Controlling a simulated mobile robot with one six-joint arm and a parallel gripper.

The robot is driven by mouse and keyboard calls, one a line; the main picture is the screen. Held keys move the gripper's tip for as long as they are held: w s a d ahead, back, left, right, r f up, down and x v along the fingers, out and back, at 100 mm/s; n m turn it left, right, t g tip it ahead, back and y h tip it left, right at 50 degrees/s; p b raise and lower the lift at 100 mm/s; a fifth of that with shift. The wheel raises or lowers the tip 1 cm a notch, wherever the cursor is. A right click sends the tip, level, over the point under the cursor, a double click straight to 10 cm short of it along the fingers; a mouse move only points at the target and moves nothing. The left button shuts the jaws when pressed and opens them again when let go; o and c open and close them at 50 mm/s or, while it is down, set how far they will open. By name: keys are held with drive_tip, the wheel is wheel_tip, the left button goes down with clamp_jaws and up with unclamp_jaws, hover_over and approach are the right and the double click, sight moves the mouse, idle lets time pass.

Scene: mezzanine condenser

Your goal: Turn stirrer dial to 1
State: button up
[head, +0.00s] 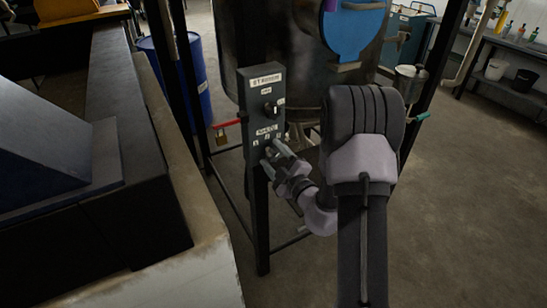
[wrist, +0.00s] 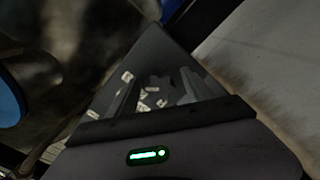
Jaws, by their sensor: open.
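A dark upright control box (head: 262,112) stands in front of a large metal vessel. Its upper dial (head: 270,107) is in clear view, with small white labels around it. A lower dial sits under a second label plate (head: 267,130); my gripper mostly covers it, so its pointer setting cannot be read. The labels are too small to tell surely which dial is the stirrer's. My gripper (head: 272,154) is open, its fingertips at the lower dial. In the wrist view the fingers (wrist: 158,88) straddle the lower part of the box face; contact cannot be told.
A metal vessel (head: 290,60) stands behind the box in a dark frame. A blue drum (head: 190,75) is further left. A dark bench with a pale edge (head: 185,190) fills the left. Floor at right is clear.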

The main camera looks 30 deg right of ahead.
clamp_jaws()
drive_tip(key=shift+n, duration=0.4)
drive_tip(key=n+p, duration=0.2)
drive_tip(key=n, duration=0.1)
drive_tip(key=shift+n, duration=0.4)
drive_tip(key=n, duration=0.5)
drive_tip(key=shift+n+p, duration=0.3)
drive_tip(key=shift+p, duration=0.05)
drive_tip(key=n, duration=0.5)
drive_tip(key=shift+f+b, duration=0.1)
drive_tip(key=shift+b, duration=0.2)
drive_tip(key=shift+n+b, duration=0.5)
drive_tip(key=shift+n, duration=1.8)
